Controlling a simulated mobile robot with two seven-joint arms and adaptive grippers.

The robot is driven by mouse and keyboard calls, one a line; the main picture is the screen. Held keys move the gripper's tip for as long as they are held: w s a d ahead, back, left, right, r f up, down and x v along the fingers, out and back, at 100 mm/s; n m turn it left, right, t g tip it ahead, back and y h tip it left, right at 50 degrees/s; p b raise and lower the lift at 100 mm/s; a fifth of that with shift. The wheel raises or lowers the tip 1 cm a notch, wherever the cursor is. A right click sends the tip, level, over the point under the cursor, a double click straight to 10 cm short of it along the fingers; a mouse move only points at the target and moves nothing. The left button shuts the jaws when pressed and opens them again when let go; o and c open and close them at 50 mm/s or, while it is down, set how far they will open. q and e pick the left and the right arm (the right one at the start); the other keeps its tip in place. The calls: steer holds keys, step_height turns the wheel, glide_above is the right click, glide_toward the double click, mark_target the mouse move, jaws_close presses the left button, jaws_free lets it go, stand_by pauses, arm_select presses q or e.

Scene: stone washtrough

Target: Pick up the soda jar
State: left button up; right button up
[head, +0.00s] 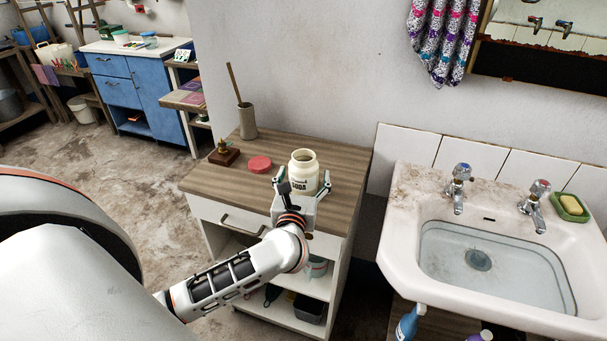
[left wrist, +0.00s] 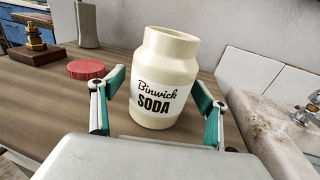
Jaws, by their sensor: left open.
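The soda jar (head: 303,171) is cream, wide-mouthed and lidless, and stands upright on the wooden top of a small cabinet. In the left wrist view the jar (left wrist: 165,80) shows a "Binwick SODA" label facing me. My left gripper (head: 300,188) is open at the front of the jar. In the left wrist view its green-padded fingers (left wrist: 158,98) stand one on each side of the jar's lower body, with gaps visible. The jar's lower front is partly hidden by the gripper in the head view. My right gripper is not in view.
A red lid (head: 260,163), a small brass item on a wooden block (head: 224,153) and a holder with a stick (head: 247,121) stand left of the jar. The wall is close behind. A stone sink (head: 408,205) with taps lies to the right. The cabinet top's front left is clear.

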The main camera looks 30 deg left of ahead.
arm_select(q)
steer(key=c, duration=1.3)
steer(key=shift+r, duration=0.1)
steer(key=c, duration=0.3)
